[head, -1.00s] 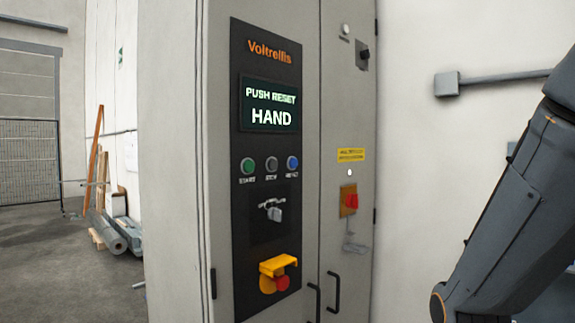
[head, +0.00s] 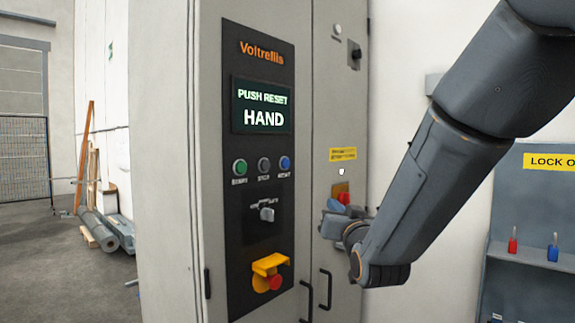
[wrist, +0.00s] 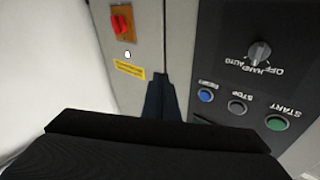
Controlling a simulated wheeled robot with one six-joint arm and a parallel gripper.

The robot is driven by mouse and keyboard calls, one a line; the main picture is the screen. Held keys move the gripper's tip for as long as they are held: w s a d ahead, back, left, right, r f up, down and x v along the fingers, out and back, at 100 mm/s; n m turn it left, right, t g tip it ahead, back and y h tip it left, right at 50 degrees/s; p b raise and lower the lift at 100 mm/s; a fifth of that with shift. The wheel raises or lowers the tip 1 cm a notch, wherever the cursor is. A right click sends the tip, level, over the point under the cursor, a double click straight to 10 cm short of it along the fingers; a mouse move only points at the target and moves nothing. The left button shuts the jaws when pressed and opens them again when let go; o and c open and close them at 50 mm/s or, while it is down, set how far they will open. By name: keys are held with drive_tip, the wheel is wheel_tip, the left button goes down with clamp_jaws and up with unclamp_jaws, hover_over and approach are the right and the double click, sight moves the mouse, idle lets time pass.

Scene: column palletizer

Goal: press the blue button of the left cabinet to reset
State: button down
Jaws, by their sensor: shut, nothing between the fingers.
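The left cabinet (head: 167,170) has a black panel with a screen (head: 262,107) reading "PUSH RESET HAND". Below it sit a green button (head: 240,167), a grey button (head: 264,165) and the blue button (head: 285,163). The wrist view shows the panel upside down, with the blue button (wrist: 205,95) right of my fingers. My gripper (head: 329,212) is in front of the cabinet's right section, to the right of and lower than the blue button. Its fingers (wrist: 160,97) are shut and empty, apart from the button in the picture.
A selector switch (head: 267,213) and a yellow-guarded red stop button (head: 274,282) are lower on the panel. A red switch (wrist: 121,22) is near my gripper. Door handles (head: 325,289) stick out below. A blue lockout board (head: 535,180) stands at right. Open floor lies left.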

sight(286, 164)
wheel_tip(286, 164, up, 9)
drive_tip(key=s+a+t+y, duration=0.1)
drive_tip(key=a+t, duration=0.1)
drive_tip(key=t, duration=0.1)
drive_tip(key=shift+s+a+r+t+y, duration=0.15)
drive_tip(key=shift+s+a+t+y, duration=0.15)
drive_tip(key=shift+a+t+y, duration=0.1)
drive_tip(key=shift+w, duration=0.1)
drive_tip(key=w+a, duration=0.5)
drive_tip(key=a, duration=0.2)
drive_tip(key=shift+w, duration=0.15)
idle(1.7)
drive_tip(key=shift+w+a+b, duration=0.25)
drive_tip(key=shift+w+b, duration=0.05)
drive_tip(key=shift+b, duration=0.2)
